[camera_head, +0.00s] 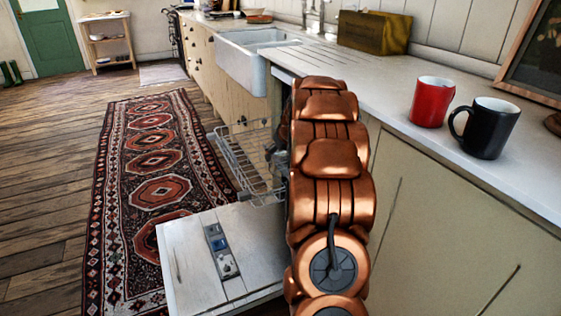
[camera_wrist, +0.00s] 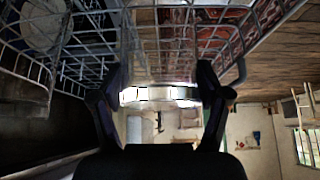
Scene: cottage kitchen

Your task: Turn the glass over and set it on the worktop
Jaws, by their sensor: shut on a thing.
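In the wrist view, my gripper (camera_wrist: 163,80) is shut on the clear glass (camera_wrist: 159,96), with one dark finger on each side. A bright band of the glass shows between the fingers, and the room shows through it. Which way up the glass is, I cannot tell. The wire rack (camera_wrist: 200,35) of the dishwasher is close around the glass. In the head view, my arm hides my gripper and the glass. The pale worktop (camera_head: 395,100) runs along the right.
A red mug (camera_head: 431,102) and a black mug (camera_head: 484,128) stand on the worktop, with a wooden box (camera_head: 374,32) farther back. The dishwasher door (camera_head: 190,262) is open, low beside my arm. The rack (camera_head: 240,160) is pulled out. Worktop between box and mugs is clear.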

